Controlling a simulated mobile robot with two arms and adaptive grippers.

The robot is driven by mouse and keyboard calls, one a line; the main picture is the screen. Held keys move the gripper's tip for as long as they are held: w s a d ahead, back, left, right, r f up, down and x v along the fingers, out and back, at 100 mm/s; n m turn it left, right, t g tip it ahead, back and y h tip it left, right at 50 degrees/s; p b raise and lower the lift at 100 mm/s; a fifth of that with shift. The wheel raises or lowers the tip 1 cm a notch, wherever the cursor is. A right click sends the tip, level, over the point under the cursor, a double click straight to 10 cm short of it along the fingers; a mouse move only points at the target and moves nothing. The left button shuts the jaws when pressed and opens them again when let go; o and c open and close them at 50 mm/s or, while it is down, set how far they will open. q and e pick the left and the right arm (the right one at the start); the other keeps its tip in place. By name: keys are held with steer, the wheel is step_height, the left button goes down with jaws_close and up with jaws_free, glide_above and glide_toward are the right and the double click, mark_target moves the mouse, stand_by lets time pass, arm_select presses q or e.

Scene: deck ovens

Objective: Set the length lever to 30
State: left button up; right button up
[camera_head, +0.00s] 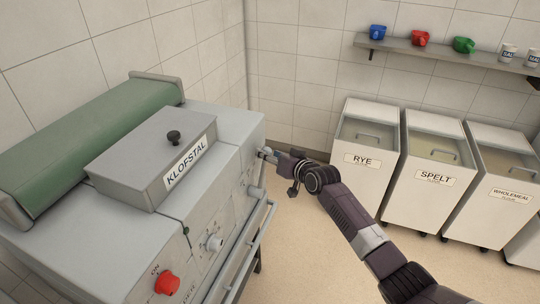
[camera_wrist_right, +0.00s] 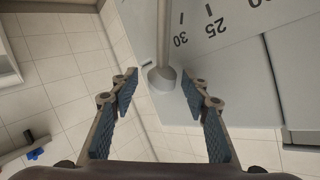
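The length lever (camera_wrist_right: 164,35) shows in the right wrist view as a grey rod ending in a wider round knob (camera_wrist_right: 162,79). Its scale plate (camera_wrist_right: 235,45) carries 20, 25 and 30. The rod lies just to the left of the 30 and its tick in the picture. My right gripper (camera_wrist_right: 160,92) is open, with one finger on each side of the knob and a visible gap to both. In the head view my right gripper (camera_head: 268,154) is at the far right side of the machine, where the lever is hard to make out. My left gripper is not in view.
The grey machine (camera_head: 225,125) has a green belt (camera_head: 95,140), a KLOFSTAL cover (camera_head: 150,155), a red knob (camera_head: 167,283) and a front rail (camera_head: 243,262). White flour bins (camera_head: 365,180) stand at the right below a shelf (camera_head: 450,54). The floor between is clear.

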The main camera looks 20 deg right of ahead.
steer(key=shift+s, duration=0.1)
steer(key=v, duration=1.1)
steer(key=shift+s+d+r, duration=0.15)
steer(key=shift+s, duration=0.2)
steer(key=s+d+f+g+h, duration=0.15)
steer(key=s+f, duration=0.35)
steer(key=f, duration=0.7)
steer(key=s+d+f+g+h, duration=0.15)
steer(key=s+f, duration=0.35)
steer(key=f, duration=0.7)
steer(key=s+d+f+g, duration=0.2)
steer(key=s+f, duration=0.3)
steer(key=f, duration=0.8)
steer(key=s+a+f+n+g, duration=0.1)
steer(key=s+f, duration=0.6)
steer(key=s, duration=0.7)
steer(key=s+a+f+n+g, duration=0.1)
steer(key=s+f+g, duration=0.3)
steer(key=s, duration=1.1)
steer(key=s+a+f+n+g+h, duration=0.1)
steer(key=s+a+f+n+g, duration=0.1)
steer(key=s+f, duration=0.8)
steer(key=s, duration=0.5)
steer(key=shift+a+f, duration=0.3)
steer(key=shift+f, duration=0.1)
steer(key=shift+w, duration=0.1)
